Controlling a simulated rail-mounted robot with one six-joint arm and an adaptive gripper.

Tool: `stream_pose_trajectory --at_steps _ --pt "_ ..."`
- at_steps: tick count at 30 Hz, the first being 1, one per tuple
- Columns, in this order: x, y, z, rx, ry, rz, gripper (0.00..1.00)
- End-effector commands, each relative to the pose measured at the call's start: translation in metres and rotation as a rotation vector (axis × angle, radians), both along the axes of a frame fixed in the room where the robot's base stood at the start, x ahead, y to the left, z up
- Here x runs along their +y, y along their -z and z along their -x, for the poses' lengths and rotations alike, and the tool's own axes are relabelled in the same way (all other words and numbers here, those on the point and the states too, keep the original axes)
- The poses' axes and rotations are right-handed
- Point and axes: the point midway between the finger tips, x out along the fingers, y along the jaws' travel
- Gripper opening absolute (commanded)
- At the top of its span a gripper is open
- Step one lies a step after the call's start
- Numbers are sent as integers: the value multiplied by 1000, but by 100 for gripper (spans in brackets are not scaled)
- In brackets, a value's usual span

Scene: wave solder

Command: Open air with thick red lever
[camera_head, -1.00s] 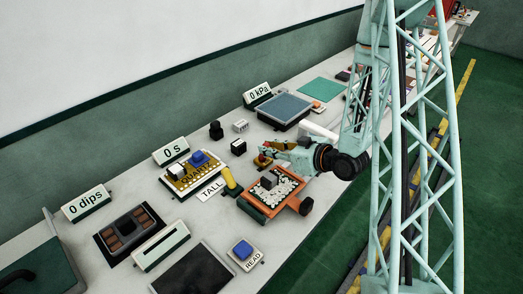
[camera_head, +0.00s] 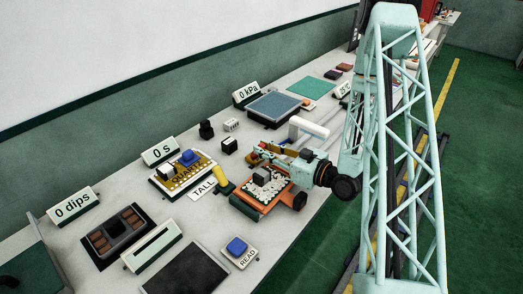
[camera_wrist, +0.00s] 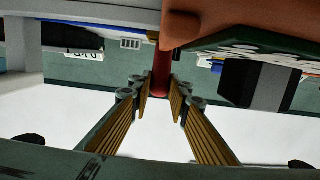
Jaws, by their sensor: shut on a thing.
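A thick red lever (camera_wrist: 162,75) stands between my finger pads in the wrist view. My gripper (camera_wrist: 161,105) is shut on it, with a yellow-ribbed finger on each side. In the head view my gripper (camera_head: 262,153) reaches left over the bench, just behind the orange carrier, and mostly hides the lever. A sign reading "0 kPa" (camera_head: 247,95) stands at the back of the bench.
The orange carrier (camera_head: 243,206) with a board of white parts lies close under my wrist. A yellow handle (camera_head: 220,177) is to its left. A blue READ button (camera_head: 237,245) is near the front.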

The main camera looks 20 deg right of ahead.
Motion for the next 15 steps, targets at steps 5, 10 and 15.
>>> stream_pose_trajectory --at_steps 5,10,15 --pt "0 0 0 -4 0 -2 0" --pt "0 0 0 -4 -1 -2 0" --pt "0 0 0 -4 0 -2 26"
